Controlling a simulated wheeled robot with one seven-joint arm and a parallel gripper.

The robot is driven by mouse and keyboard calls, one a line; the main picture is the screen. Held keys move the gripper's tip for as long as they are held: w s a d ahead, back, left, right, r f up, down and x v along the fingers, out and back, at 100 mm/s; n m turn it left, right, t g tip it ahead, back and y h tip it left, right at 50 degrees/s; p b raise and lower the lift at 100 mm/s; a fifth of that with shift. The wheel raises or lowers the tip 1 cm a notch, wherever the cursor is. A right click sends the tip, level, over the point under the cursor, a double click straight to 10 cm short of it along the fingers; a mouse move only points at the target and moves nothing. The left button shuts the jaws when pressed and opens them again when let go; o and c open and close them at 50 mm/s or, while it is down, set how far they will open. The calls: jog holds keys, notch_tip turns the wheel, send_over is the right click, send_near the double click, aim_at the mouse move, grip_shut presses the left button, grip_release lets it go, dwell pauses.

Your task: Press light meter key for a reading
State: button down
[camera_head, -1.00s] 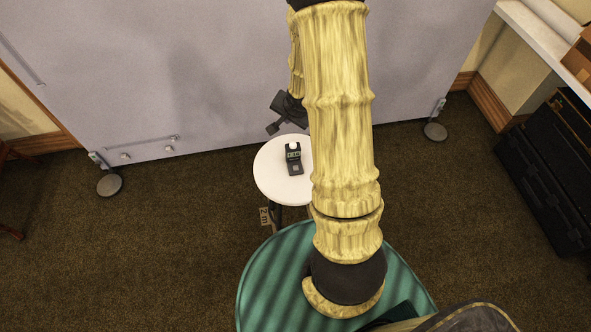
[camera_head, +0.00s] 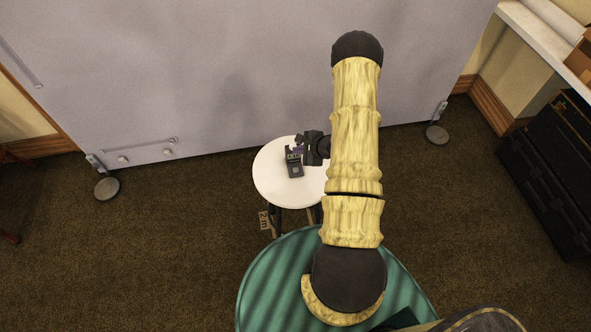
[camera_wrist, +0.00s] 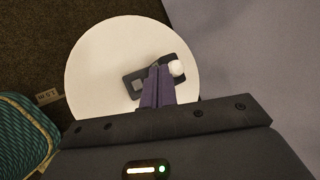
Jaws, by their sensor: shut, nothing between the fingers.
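The light meter (camera_head: 294,168) is a small dark device lying on a round white table (camera_head: 270,184). In the wrist view the meter (camera_wrist: 137,80) shows a white dome (camera_wrist: 176,68) at one end and a grey square (camera_wrist: 138,86) at the other. My gripper (camera_head: 298,148) is at the meter's right side in the head view, over its upper part. In the wrist view my gripper's purple fingers (camera_wrist: 157,70) are together, empty, and overlap the middle of the meter, hiding part of it. I cannot tell whether the fingertips touch it.
A large grey panel (camera_head: 230,70) on flat round feet (camera_head: 107,188) stands behind the table. A green round seat or cushion (camera_head: 270,270) is in front. A dark case (camera_head: 550,165) stands at the right. Brown carpet (camera_head: 170,250) lies open to the left.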

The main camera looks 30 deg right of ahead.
jog(key=shift+f, duration=0.15)
jog(key=b, duration=0.7)
send_over(299, 171)
notch_tip(299, 171, down, 8)
jog(key=shift+r, duration=0.25)
jog(key=shift+w+f, duration=0.1)
jog(key=shift+f, duration=0.4)
jog(key=shift+f, duration=0.1)
dwell(1.0)
jog(key=shift+f, duration=0.3)
jog(key=shift+f, duration=0.4)
dwell(0.7)
jog(key=shift+r, duration=0.1)
jog(key=shift+r+p, duration=0.65)
jog(key=shift+r, duration=0.1)
